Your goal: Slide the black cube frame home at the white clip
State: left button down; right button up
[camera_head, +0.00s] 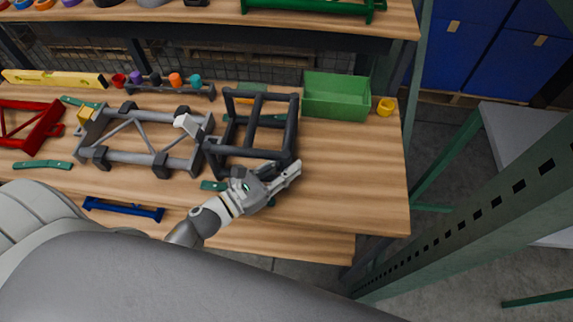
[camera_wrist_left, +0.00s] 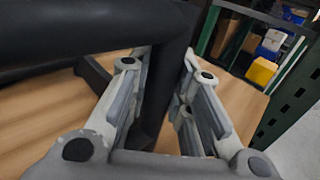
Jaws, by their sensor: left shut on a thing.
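The black cube frame (camera_head: 248,153) lies on the wooden bench, right of the grey frame (camera_head: 135,112). Its left side is close against the grey frame's right end; I cannot tell whether they touch. The white clip (camera_head: 187,123) sits at the grey frame's right end, just left of the black frame. My left gripper (camera_head: 294,170) is at the black frame's front right corner, shut on it. In the left wrist view, a black bar of the frame (camera_wrist_left: 168,75) stands between the two fingers. My right gripper is not in view.
A green bin (camera_head: 337,98) and a yellow cup (camera_head: 386,106) stand behind to the right. A red frame (camera_head: 30,130) lies at the far left. Green strips (camera_head: 42,165) lie around the frames. The bench's right part is clear up to its edge.

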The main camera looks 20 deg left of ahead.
pick_arm(q)
jog(key=c, duration=1.3)
grip_release()
jog(key=shift+o, duration=0.2)
jog(key=v, duration=1.2)
jog(key=shift+f, duration=0.1)
